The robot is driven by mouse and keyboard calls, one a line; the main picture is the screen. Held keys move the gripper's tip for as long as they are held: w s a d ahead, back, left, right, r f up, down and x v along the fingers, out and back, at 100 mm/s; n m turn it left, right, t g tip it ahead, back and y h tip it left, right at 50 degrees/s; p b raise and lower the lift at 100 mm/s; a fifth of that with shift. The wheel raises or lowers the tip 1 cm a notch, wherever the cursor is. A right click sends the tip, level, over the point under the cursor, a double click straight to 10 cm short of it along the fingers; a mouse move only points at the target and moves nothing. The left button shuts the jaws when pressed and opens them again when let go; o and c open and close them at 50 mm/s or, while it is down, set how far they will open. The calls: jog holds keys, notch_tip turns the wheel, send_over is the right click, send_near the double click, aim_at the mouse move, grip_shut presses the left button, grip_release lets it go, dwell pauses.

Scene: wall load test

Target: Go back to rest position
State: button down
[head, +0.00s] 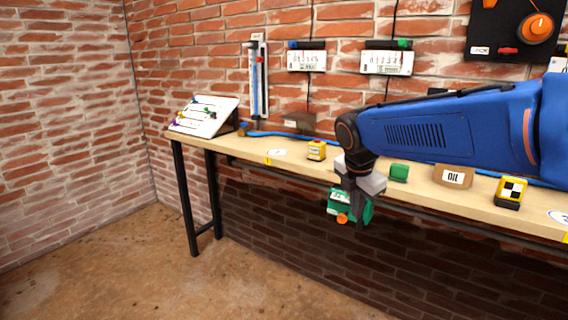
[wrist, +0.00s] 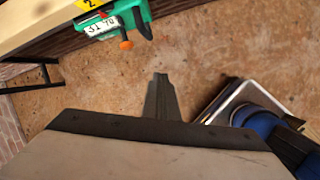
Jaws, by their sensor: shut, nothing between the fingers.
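My blue arm reaches in from the right in the head view, and my gripper (head: 360,222) points down in front of the workbench's front edge. The wrist view shows the gripper's fingers (wrist: 161,82) together, with nothing between them and bare floor beyond. A green device (head: 337,206) with a white number display and an orange knob sits at the bench's front edge, partly hidden behind my gripper in the head view. It also shows at the top of the wrist view (wrist: 102,27), apart from the fingertips.
The wooden workbench (head: 235,148) runs along the brick wall. The floor (head: 130,270) in front is clear.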

jog(key=s+d+f+m, duration=0.2)
jog(key=s+f+m, duration=0.1)
jog(key=s+m, duration=0.5)
jog(key=s+d+f+m+y, duration=0.1)
jog(key=s+d+f+m, duration=0.1)
jog(key=s+m, duration=0.6)
jog(key=s+d+f+m+t, duration=0.1)
jog(key=s+d+f+m, duration=0.1)
jog(key=s+f+m, duration=0.2)
jog(key=s+m, duration=0.3)
jog(key=s, duration=0.3)
jog(key=shift+s+d+m+y, duration=0.25)
jog(key=shift+d+m+y, duration=0.05)
jog(key=shift+m+y, duration=0.1)
